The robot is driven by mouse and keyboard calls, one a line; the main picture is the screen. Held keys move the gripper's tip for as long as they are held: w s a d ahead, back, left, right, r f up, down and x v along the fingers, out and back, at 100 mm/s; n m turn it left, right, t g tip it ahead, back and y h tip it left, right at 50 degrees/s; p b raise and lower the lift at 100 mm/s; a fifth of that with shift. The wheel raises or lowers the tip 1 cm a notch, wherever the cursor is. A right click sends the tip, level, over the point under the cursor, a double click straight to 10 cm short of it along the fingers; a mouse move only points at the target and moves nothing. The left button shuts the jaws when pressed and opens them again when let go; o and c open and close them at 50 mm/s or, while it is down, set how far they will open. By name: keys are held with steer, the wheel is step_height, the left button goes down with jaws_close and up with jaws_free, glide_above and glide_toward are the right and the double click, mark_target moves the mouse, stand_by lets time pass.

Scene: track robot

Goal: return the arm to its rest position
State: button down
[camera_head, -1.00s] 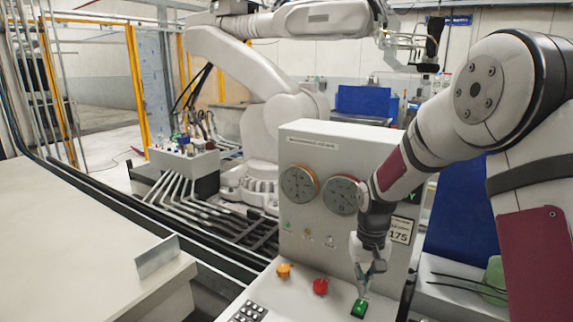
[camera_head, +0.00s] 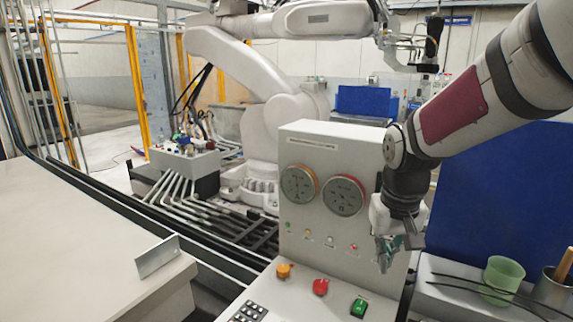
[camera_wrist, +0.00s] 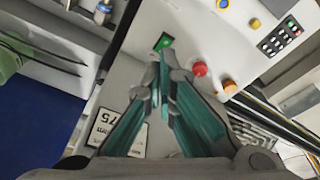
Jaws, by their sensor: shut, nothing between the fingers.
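My gripper (camera_head: 384,268) is shut and empty. In the head view it hangs fingers-down in front of the right part of the grey control cabinet (camera_head: 325,150), above the console, apart from the buttons. In the wrist view my gripper (camera_wrist: 160,72) shows its teal-padded fingers meeting at the tips, just below the green button (camera_wrist: 163,42) in the picture. The green button (camera_head: 359,307) also shows in the head view, below and left of the fingers. My arm reaches in from the upper right.
The console also carries a red button (camera_head: 320,287), an orange button (camera_head: 284,271) and a keypad (camera_head: 249,313). A green cup (camera_head: 503,275) and a metal container (camera_head: 552,290) stand on the ledge at right. A blue panel (camera_head: 480,200) is behind. A large white robot (camera_head: 290,110) stands behind the cabinet.

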steer(key=s+r+t, duration=0.1)
steer(key=s+r, duration=0.3)
steer(key=s, duration=0.6)
steer(key=s+r+t, duration=0.2)
steer(key=s+r, duration=0.2)
steer(key=s, duration=0.6)
steer(key=shift+r+t, duration=0.3)
steer(key=shift+r, duration=0.05)
steer(key=shift+w+r, duration=0.1)
